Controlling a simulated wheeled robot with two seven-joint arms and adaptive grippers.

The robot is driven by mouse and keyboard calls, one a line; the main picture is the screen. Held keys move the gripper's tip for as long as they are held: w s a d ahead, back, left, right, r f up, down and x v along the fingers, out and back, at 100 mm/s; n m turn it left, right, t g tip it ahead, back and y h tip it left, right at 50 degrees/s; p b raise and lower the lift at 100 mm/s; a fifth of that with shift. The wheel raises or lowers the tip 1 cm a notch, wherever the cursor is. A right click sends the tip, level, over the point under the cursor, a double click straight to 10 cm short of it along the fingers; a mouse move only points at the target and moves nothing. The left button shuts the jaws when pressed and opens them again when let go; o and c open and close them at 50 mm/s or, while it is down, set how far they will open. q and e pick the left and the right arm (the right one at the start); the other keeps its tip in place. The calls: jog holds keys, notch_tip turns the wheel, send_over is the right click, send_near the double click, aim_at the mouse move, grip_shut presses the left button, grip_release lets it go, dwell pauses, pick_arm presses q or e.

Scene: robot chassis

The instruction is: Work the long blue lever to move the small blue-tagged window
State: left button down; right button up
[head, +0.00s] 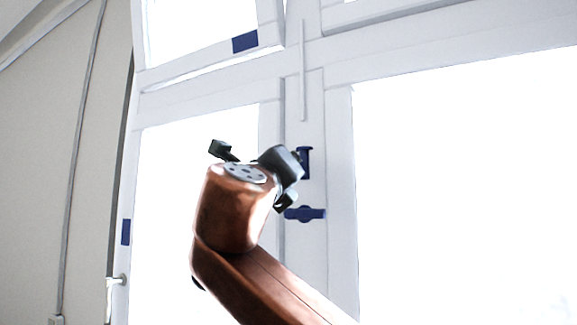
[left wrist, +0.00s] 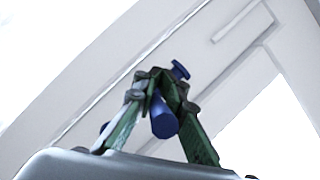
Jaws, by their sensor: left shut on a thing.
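The long blue lever (head: 306,162) is on the white window post, partly hidden behind my left gripper (head: 291,180). In the left wrist view, the green fingers of my left gripper (left wrist: 164,82) are shut around the lever's blue round grip (left wrist: 163,118), whose end points toward the camera. The small upper window (head: 200,28) with its blue tag (head: 244,41) is at the top left of the head view. A slanted bright strip shows along its bottom edge; I cannot tell how far it is open. My right gripper is not in view.
A short blue handle (head: 305,214) sits on the post just below the lever. A thin white rod (head: 303,70) runs up the post above. Another blue tag (head: 126,232) and a white handle (head: 116,281) are on the left frame. Large panes flank the post.

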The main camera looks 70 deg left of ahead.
pick_arm(q)
jog(key=c, duration=1.9)
grip_release()
jog(key=shift+a+f, duration=0.1)
jog(key=shift+c, duration=0.2)
jog(key=shift+d, duration=0.2)
jog(key=v, duration=1.1)
jog(key=shift+s+d, duration=0.25)
jog(key=shift+d, duration=0.1)
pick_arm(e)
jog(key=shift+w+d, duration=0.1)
